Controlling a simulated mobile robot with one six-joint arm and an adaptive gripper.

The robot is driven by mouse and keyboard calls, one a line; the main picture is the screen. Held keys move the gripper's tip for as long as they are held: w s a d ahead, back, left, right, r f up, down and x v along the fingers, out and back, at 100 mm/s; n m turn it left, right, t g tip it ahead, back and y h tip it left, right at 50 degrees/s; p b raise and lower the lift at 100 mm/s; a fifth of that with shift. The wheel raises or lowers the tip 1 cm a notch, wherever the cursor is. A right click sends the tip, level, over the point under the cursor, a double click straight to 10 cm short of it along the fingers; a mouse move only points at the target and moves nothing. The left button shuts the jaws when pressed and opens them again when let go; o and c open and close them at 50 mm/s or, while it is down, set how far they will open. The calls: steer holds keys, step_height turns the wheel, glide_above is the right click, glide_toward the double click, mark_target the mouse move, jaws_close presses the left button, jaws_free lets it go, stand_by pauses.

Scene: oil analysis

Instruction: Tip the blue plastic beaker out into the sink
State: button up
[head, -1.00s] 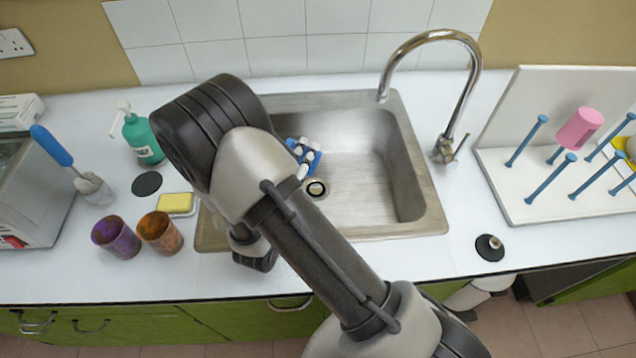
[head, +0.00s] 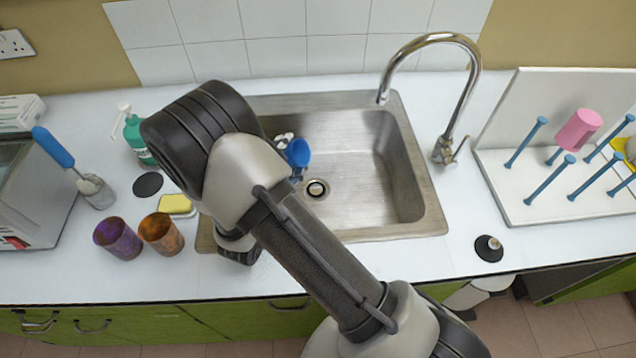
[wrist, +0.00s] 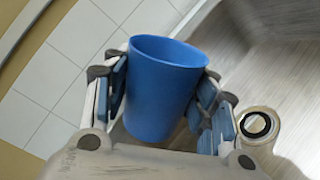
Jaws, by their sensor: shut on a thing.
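The blue plastic beaker (wrist: 160,92) is held between the blue-padded fingers of my gripper (wrist: 165,100) in the wrist view. My gripper is shut on it. In the head view the blue beaker (head: 298,152) shows over the left part of the sink (head: 425,190), tilted with its round end towards the camera. My arm hides most of my gripper in that view. The drain (head: 316,188) is just right of and below the beaker; it also shows in the wrist view (wrist: 256,124). No liquid can be made out.
The tall tap (head: 455,120) stands at the sink's right. A purple cup (head: 118,238), an orange cup (head: 160,233), a yellow sponge (head: 176,204) and a green bottle (head: 137,138) stand left of it. A pegged drying rack (head: 560,205) with a pink beaker (head: 578,130) is at right.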

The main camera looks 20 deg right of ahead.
steer(key=shift+f+n, duration=0.1)
steer(key=shift+n, duration=1)
steer(key=shift+w+a+r+n+p, duration=0.1)
steer(key=shift+a+r+n+p, duration=0.05)
steer(key=shift+r+n+p, duration=0.4)
steer(key=shift+w+a+n, duration=0.1)
steer(key=shift+a+n, duration=0.05)
steer(key=shift+n, duration=0.3)
steer(key=shift+w+a+f+n, duration=0.15)
steer(key=shift+a+f+n, duration=0.1)
steer(key=shift+f+n, duration=0.15)
steer(key=shift+w+a+n, duration=0.25)
steer(key=shift+a+n, duration=0.1)
steer(key=shift+n, duration=0.15)
steer(key=shift+w+a+r+n+p, duration=0.2)
steer(key=shift+a+r+n+p, duration=0.05)
steer(key=shift+n+p, duration=0.25)
steer(key=shift+w+a+n, duration=0.15)
steer(key=shift+a+n, duration=0.05)
steer(key=shift+n, duration=0.2)
steer(key=shift+w+a+f+n, duration=0.3)
steer(key=shift+a+f+n, duration=0.1)
steer(key=shift+n, duration=0.4)
steer(key=shift+w+a+f+n, duration=0.35)
steer(key=shift+a+n, duration=0.1)
steer(key=shift+n, duration=0.55)
